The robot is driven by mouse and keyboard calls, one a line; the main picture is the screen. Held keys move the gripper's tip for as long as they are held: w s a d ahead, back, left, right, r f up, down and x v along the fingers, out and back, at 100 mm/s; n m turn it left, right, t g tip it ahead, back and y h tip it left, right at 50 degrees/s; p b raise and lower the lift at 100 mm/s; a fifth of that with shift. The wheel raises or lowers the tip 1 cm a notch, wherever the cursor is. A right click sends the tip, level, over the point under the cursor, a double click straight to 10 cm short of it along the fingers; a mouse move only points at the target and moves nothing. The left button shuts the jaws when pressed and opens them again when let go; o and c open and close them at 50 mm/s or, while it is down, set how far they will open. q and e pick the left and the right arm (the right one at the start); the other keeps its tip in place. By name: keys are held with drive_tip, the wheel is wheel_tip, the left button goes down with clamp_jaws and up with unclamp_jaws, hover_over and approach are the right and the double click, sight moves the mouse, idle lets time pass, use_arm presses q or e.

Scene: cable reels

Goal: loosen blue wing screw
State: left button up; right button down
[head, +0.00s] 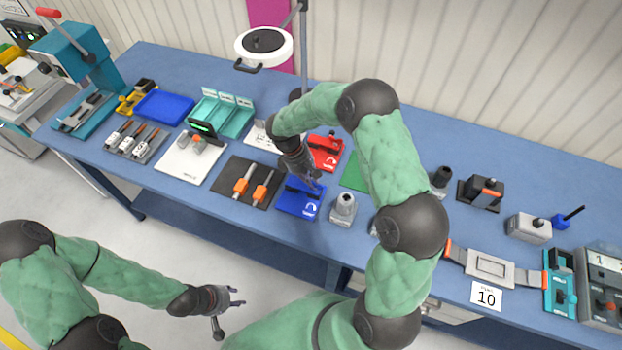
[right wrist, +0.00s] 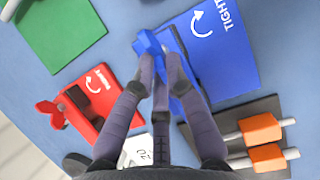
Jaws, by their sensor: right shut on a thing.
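The blue plate (head: 297,209) lies near the table's front edge, left of the grey fixture. In the right wrist view the plate (right wrist: 222,45) carries a white curved arrow and lettering that reads "TIGHT". The blue wing screw (right wrist: 148,43) shows between the fingers of my right gripper (right wrist: 160,62). These fingers are shut on it, and they hide part of it. In the head view my right gripper (head: 314,184) reaches down over the blue plate and hides the screw. My left gripper (head: 238,297) hangs empty in front of the table, its fingers apart.
A red plate (head: 325,150) with a red wing screw (right wrist: 48,113) lies just behind. A dark mat (head: 232,194) with orange-handled tools lies to the left. A grey fixture (head: 343,208) stands close on the right. A green plate (right wrist: 62,32) lies nearby.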

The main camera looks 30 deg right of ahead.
drive_tip(key=c, duration=1.2)
unclamp_jaws()
drive_tip(key=shift+c, duration=0.2)
drive_tip(key=shift+r, duration=0.1)
drive_tip(key=v, duration=1.2)
